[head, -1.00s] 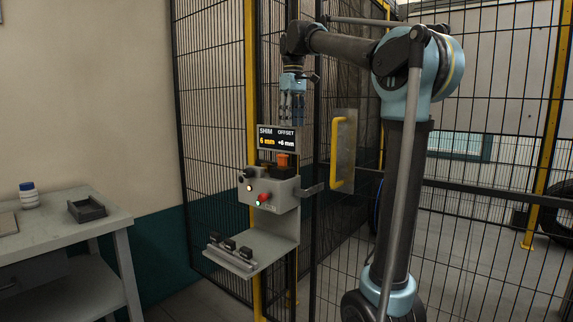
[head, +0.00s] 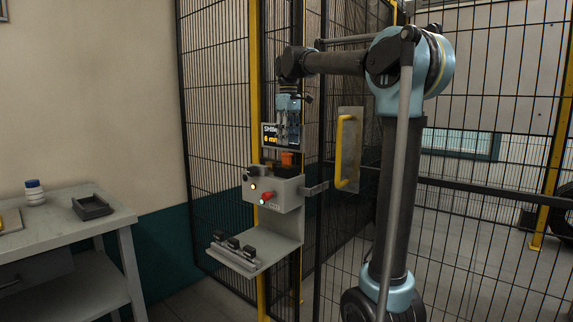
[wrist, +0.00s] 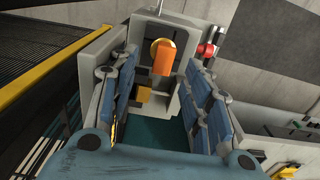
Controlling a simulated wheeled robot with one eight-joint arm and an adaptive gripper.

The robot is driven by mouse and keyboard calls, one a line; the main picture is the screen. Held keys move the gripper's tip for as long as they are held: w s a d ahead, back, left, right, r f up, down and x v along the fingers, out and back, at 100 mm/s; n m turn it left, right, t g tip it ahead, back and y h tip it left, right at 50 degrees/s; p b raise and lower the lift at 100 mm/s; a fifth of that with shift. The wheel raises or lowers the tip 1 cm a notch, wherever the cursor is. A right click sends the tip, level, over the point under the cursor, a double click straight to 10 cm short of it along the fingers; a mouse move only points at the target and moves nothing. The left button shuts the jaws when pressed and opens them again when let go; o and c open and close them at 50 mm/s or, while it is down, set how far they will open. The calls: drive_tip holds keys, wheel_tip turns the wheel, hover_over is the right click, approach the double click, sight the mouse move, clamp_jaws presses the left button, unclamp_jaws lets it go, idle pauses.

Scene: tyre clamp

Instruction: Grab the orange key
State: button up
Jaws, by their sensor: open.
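The orange key (head: 287,159) sits upright in the top of the grey control box (head: 273,191) on the fence post. In the wrist view the orange key (wrist: 165,57) shows between and beyond my fingers, with a round yellowish part behind it. My gripper (head: 288,143) points down just above the key in the head view, its fingers in front of the display. In the wrist view my gripper (wrist: 160,88) has its blue fingers spread wide on both sides, with nothing held. Whether a fingertip touches the key cannot be told.
The display (head: 270,137) behind my fingers is partly covered. A red button (head: 266,196) is on the box front. A shelf (head: 255,258) with several black blocks is below. A yellow handle (head: 344,152) is to the right, and a bench (head: 60,231) with a dark tray is at left.

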sight(287, 156)
drive_tip(key=shift+s+a+f, duration=0.1)
drive_tip(key=shift+a+f, duration=0.05)
drive_tip(key=shift+f, duration=1.7)
drive_tip(key=shift+a+f, duration=0.1)
drive_tip(key=shift+f, duration=1.7)
clamp_jaws()
